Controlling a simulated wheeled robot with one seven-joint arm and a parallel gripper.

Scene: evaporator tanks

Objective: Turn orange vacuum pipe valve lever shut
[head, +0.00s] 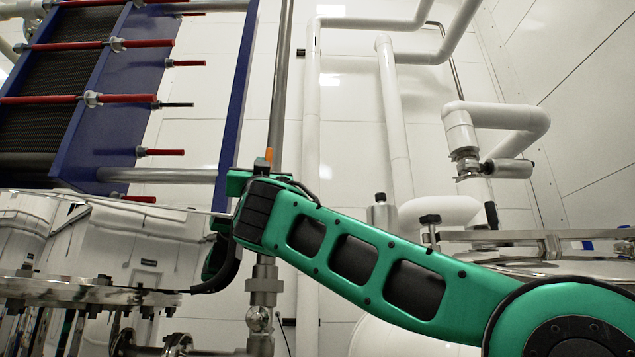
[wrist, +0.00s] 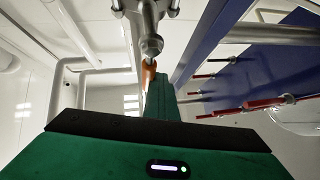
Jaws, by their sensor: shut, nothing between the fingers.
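The orange vacuum pipe valve lever (head: 268,154) shows only as a small upright tip above my arm in the head view; the rest is hidden behind the arm. In the wrist view the orange lever (wrist: 149,74) stands close against the left side of my green gripper (wrist: 166,84), below a metal pipe fitting (wrist: 151,44). My gripper is shut and empty. The lever is beside the fingers, not between them. I cannot tell whether they touch. The vertical steel pipe (head: 279,85) runs above and below this spot in the head view.
A blue plate-pack frame (head: 120,90) with red rods (head: 125,98) stands at the left. Shiny steel tanks (head: 120,250) lie below it. White pipes (head: 396,110) run along the back wall. Another tank lid (head: 540,245) is at the right.

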